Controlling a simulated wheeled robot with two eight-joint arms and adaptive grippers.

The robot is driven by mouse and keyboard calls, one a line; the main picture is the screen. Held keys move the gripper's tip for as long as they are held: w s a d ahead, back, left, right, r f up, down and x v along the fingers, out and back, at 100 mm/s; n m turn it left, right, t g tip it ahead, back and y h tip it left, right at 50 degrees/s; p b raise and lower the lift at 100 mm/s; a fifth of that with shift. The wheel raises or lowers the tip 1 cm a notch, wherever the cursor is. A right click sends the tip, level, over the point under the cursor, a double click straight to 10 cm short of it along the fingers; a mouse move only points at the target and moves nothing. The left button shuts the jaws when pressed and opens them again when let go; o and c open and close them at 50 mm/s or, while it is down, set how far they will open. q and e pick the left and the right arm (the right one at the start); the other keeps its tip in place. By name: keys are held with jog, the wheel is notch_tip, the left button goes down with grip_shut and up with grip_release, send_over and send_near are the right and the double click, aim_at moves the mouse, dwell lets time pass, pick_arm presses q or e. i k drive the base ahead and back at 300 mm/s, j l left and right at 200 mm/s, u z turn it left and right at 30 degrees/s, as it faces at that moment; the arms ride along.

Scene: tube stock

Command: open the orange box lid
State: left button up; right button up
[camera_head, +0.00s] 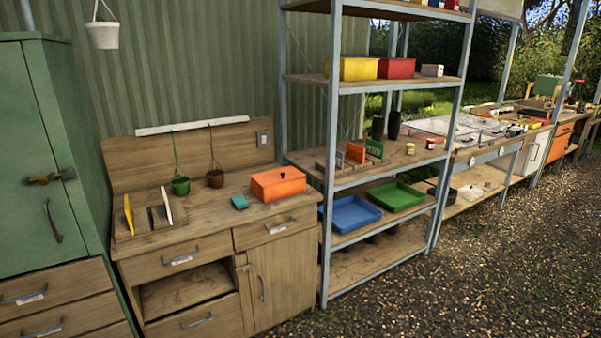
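The orange box (278,184) sits on the right end of the wooden workbench top, close to the metal shelf post. Its lid appears to be on and shut. Neither of my grippers shows in the head view, and no part of my arms is visible near the box.
A green cabinet (40,150) stands left, a metal shelf (335,150) right. Gravel floor (460,280) lies open at front right.

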aim_at(278, 173)
jog(key=i+l+z, duration=0.15)
jog(key=i+z, duration=0.2)
jog(key=i, duration=0.25)
jog(key=i+z, duration=0.3)
jog(key=i, duration=0.35)
jog(key=i+l+u, duration=0.25)
jog(key=i, duration=0.35)
jog(key=i+l+u, duration=0.3)
jog(key=i+l, duration=0.25)
